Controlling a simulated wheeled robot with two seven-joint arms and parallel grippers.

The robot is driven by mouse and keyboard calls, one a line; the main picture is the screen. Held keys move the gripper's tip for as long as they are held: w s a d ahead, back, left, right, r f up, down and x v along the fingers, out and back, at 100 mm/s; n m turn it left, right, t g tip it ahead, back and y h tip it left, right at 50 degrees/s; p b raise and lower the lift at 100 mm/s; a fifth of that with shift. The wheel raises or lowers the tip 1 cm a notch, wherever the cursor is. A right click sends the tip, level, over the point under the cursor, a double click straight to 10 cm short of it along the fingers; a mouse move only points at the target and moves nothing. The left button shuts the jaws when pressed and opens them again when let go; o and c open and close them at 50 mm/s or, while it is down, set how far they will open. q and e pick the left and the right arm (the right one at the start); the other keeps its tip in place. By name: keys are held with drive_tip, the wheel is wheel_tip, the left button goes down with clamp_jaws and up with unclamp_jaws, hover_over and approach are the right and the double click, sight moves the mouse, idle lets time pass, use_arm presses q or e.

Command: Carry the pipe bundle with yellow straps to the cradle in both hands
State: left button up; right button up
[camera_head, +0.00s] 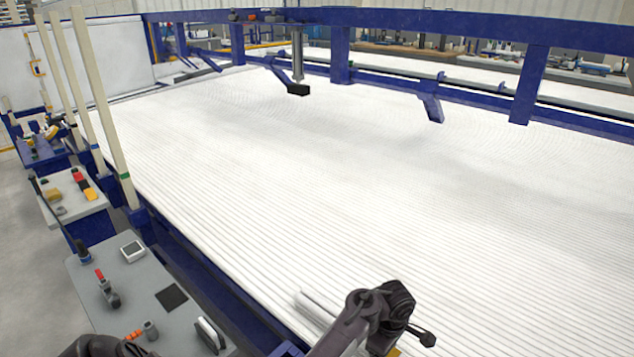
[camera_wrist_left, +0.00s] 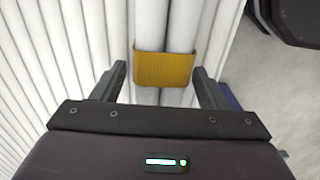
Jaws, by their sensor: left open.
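The pipe bundle (camera_wrist_left: 181,25) shows in the left wrist view as white pipes side by side, with a yellow strap (camera_wrist_left: 163,69) around them. My left gripper (camera_wrist_left: 160,82) is open, with one finger on each side of the strapped bundle. I cannot tell whether the fingers touch it. In the head view a short white pipe end (camera_head: 312,303) lies near the bottom, beside a dark arm link of mine, with a bit of yellow below. That link hides most of what lies there. No gripper fingers show in the head view. I cannot pick out the cradle.
A wide bed of white pipes (camera_head: 330,180) fills the middle, framed by blue beams (camera_head: 440,25). Cream posts (camera_head: 100,95) and grey control consoles (camera_head: 150,285) stand along the left. Grey floor (camera_wrist_left: 265,75) shows right of the bundle in the wrist view.

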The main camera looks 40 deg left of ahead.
use_arm(q)
wheel_tip(320, 180, up, 11)
drive_tip(key=shift+f, duration=0.1)
use_arm(e)
drive_tip(key=shift+r, duration=0.1)
use_arm(q)
drive_tip(key=shift+r, duration=0.6)
use_arm(e)
wheel_tip(320, 180, up, 12)
idle(0.4)
